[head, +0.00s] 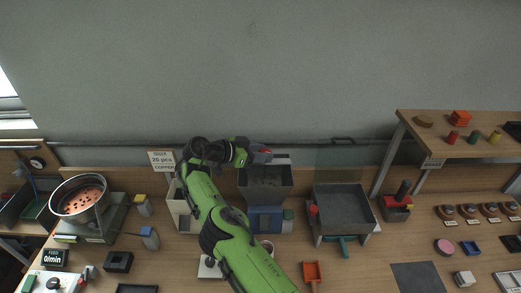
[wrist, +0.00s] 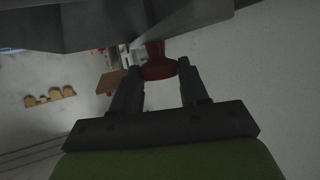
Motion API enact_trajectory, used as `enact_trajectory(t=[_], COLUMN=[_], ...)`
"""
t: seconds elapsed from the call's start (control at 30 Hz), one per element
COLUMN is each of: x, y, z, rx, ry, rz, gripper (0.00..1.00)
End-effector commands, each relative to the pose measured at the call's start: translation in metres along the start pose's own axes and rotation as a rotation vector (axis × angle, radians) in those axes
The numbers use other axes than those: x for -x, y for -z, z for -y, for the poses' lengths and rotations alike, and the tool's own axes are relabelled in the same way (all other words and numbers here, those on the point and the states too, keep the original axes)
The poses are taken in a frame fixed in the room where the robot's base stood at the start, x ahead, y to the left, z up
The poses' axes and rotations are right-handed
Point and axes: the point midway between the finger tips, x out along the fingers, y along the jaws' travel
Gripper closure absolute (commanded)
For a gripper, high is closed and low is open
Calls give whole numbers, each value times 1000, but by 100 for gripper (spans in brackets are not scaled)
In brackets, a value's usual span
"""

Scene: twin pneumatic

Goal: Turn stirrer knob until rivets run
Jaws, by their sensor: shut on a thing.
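My green arm reaches up from the bottom of the head view to the hopper (head: 266,176), a grey open bin on a blue base. My gripper (head: 268,152) is at the hopper's back rim. In the wrist view my gripper (wrist: 160,68) is shut on a red knob (wrist: 157,62), one finger on each side of it. The knob sits below a dark grey surface at the top of that view. In the head view the knob is only a small red spot between the fingers. The hopper holds dark grey contents; I cannot make out single rivets.
A grey tray stand (head: 342,204) is right of the hopper. A bowl of copper-coloured pieces (head: 79,196) stands left on a scale-like base. A sign (head: 160,161) reads 20 pcs copper. A small display (head: 54,258) reads 0/min. A raised shelf (head: 455,124) stands right.

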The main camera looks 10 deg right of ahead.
Motion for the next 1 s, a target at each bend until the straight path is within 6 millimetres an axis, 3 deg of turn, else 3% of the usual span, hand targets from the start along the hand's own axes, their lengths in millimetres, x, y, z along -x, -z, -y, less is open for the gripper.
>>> enact_trajectory(t=[0.47, 0.5, 0.6, 1.0], x=[-1, -1, -1, -3], y=[0, 0, 0, 4], z=[0, 0, 0, -1], rx=[-7, -7, -7, -8], ry=[-10, -10, -10, -12], rz=[-1, -1, 0, 1], gripper=[86, 52, 36, 33])
